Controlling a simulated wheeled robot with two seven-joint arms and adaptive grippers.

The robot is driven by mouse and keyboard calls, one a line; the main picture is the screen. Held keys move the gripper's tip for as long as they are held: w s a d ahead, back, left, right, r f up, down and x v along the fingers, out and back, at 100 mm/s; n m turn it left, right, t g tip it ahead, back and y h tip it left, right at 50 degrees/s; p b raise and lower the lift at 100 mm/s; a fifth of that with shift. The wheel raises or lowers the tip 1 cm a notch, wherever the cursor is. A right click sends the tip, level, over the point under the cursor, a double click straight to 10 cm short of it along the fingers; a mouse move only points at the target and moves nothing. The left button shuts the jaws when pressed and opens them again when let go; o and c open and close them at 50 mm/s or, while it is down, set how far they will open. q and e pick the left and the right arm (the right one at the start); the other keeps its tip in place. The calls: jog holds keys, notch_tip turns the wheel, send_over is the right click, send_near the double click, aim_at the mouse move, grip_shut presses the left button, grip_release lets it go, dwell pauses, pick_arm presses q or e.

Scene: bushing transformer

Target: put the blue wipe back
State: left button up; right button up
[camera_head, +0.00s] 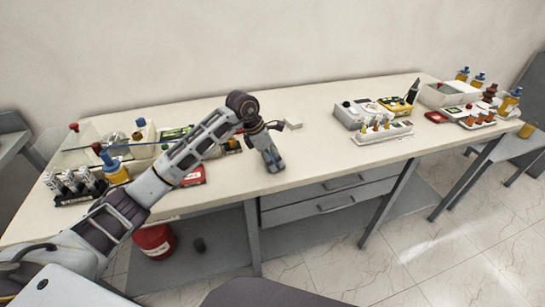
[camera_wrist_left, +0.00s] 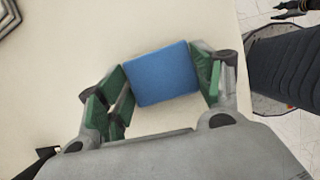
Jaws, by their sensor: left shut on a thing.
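The blue wipe (camera_wrist_left: 160,75) shows in the left wrist view as a flat, roughly square blue piece between two green-padded fingers. My left gripper (camera_wrist_left: 158,84) is shut on it, with a finger at its left and right edges. In the head view my left gripper (camera_head: 275,165) points down over the front middle of the long table. The wipe is mostly hidden there, so its exact height above the table cannot be told.
The long cream table (camera_head: 320,140) is bare around the gripper. A small white block (camera_head: 292,123) lies just behind it. Bottles, vials and a red box (camera_head: 193,175) crowd the left; a white instrument tray (camera_head: 385,132) and bottles (camera_head: 510,101) stand right. Drawers (camera_head: 335,195) hang below.

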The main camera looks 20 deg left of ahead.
pick_arm(q)
jog(key=o, duration=1)
pick_arm(e)
jog(key=shift+w+r, duration=0.1)
jog(key=shift+w, duration=0.2)
jog(key=shift+s, duration=0.15)
pick_arm(q)
jog(key=shift+r, duration=0.1)
jog(key=shift+a+r, duration=0.15)
jog(key=shift+r, duration=0.35)
jog(key=v, duration=1.1)
pick_arm(e)
jog(key=shift+s, duration=0.2)
